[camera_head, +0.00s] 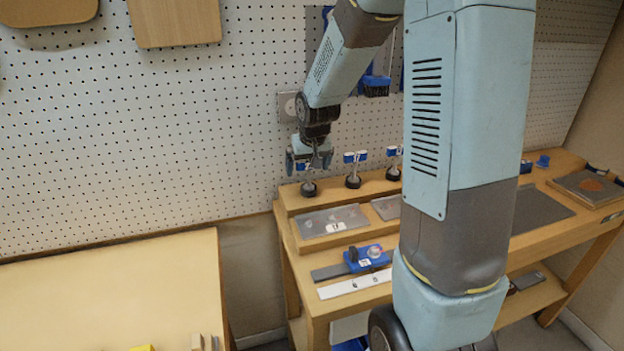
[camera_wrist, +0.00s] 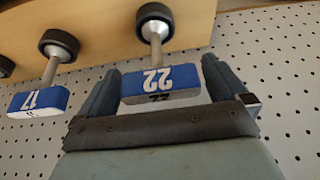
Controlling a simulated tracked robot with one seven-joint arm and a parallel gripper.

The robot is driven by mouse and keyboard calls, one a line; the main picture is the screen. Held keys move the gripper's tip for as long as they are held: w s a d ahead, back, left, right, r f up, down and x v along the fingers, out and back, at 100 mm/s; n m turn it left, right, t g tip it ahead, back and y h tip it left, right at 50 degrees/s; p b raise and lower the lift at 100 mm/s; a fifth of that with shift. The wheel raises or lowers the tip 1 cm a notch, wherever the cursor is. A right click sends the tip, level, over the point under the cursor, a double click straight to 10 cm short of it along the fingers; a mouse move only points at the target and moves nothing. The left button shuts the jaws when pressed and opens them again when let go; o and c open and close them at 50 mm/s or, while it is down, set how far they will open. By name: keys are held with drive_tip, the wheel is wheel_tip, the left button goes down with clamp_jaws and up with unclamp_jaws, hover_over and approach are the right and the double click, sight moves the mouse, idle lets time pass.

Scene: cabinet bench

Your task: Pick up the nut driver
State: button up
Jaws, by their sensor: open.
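A nut driver with a blue and white block handle marked 22 (camera_wrist: 160,82) and a round dark end (camera_wrist: 155,12) shows in the wrist view. My gripper (camera_wrist: 161,66) is open, with one finger on each side of this handle. Whether either finger touches it is hard to tell. In the head view my gripper (camera_head: 310,163) is over the leftmost driver (camera_head: 309,188) on the raised wooden ledge and hides most of its handle. A second driver, marked 17 (camera_wrist: 38,101), stands apart from my gripper in the wrist view.
Two similar drivers, a middle one (camera_head: 353,170) and a right one (camera_head: 394,162), stand along the ledge (camera_head: 330,193). The perforated wall (camera_head: 150,130) is close behind. A blue block device (camera_head: 367,259) and a white strip (camera_head: 354,285) lie on the bench in front.

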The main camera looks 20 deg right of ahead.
drive_tip(key=shift+c, duration=0.2)
drive_tip(key=c, duration=1)
drive_tip(key=shift+r, duration=0.3)
wheel_tip(320, 180, up, 2)
drive_tip(key=shift+r, duration=0.15)
drive_tip(key=s+r, duration=0.3)
drive_tip(key=s, duration=0.1)
drive_tip(key=s+r, duration=0.3)
drive_tip(key=s, duration=0.2)
drive_tip(key=s+r, duration=0.4)
drive_tip(key=s, duration=0.1)
drive_tip(key=shift+a, duration=0.3)
